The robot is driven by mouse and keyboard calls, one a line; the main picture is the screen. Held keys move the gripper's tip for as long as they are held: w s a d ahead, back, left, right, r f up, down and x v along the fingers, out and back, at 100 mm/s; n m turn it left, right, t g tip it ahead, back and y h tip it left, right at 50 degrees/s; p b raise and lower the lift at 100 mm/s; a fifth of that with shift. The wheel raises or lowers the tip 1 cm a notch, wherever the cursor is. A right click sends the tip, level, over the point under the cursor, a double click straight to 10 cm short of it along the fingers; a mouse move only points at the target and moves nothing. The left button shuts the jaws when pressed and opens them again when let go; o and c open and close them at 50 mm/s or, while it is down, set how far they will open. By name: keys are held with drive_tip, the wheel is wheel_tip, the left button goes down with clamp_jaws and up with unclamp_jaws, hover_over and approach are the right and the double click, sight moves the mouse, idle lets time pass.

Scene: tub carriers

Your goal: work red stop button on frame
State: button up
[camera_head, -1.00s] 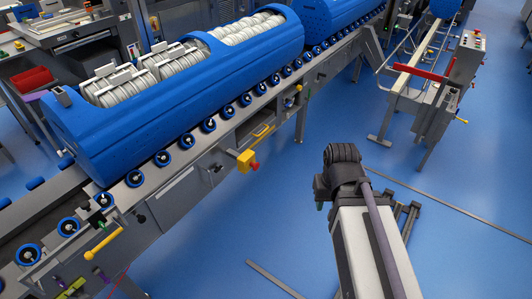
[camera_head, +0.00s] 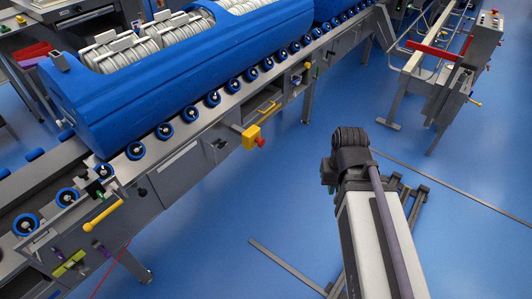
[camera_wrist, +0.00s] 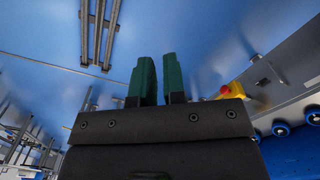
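The red stop button (camera_head: 261,142) sticks out of a yellow box (camera_head: 251,132) on the side of the grey conveyor frame, in the middle of the head view. In the wrist view the red button (camera_wrist: 225,90) and its yellow box (camera_wrist: 237,90) show to the right of my fingers, apart from them. My gripper's two green fingers (camera_wrist: 160,78) are parallel with a narrow empty gap between them. In the head view my arm stands to the right of the button, over the floor, with clear space between; its fingers are mostly hidden there.
A large blue tub (camera_head: 150,85) with white rolls lies on the conveyor's blue rollers. Yellow handles (camera_head: 103,215) stick out along the frame. A grey control post (camera_head: 488,28) with a small red button stands at the back right, by a red bar (camera_head: 433,50). The blue floor between is open.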

sight(263, 144)
drive_tip(key=shift+y, duration=0.4)
drive_tip(key=w+f+b, duration=0.1)
drive_tip(key=f+b, duration=0.1)
drive_tip(key=f, duration=0.2)
drive_tip(key=w+f+b, duration=0.1)
drive_tip(key=f+b, duration=0.2)
drive_tip(key=w+f+b, duration=0.1)
drive_tip(key=f+b, duration=0.2)
drive_tip(key=f, duration=0.1)
drive_tip(key=shift+w+a+f, duration=0.15)
drive_tip(key=shift+w+f, duration=0.2)
clamp_jaws()
drive_tip(key=w+a+f+m+t+y+b, duration=0.1)
drive_tip(key=w+a+f+t+y+b, duration=0.15)
drive_tip(key=w+f+b, duration=0.85)
drive_tip(key=w+a+f+m+t+y+b, duration=0.1)
drive_tip(key=w+a+f+y+b, duration=0.3)
drive_tip(key=w+f+b, duration=0.65)
drive_tip(key=w+a+m+t+y+b, duration=0.15)
drive_tip(key=w+y+b, duration=0.3)
drive_tip(key=b, duration=0.45)
drive_tip(key=w+r+m+t+y+p, duration=0.1)
drive_tip(key=w+r+m+t, duration=0.2)
drive_tip(key=w+r, duration=0.3)
drive_tip(key=shift+w+r+t+y, duration=0.2)
drive_tip(key=shift+r+t+y, duration=0.25)
drive_tip(key=shift+t, duration=0.15)
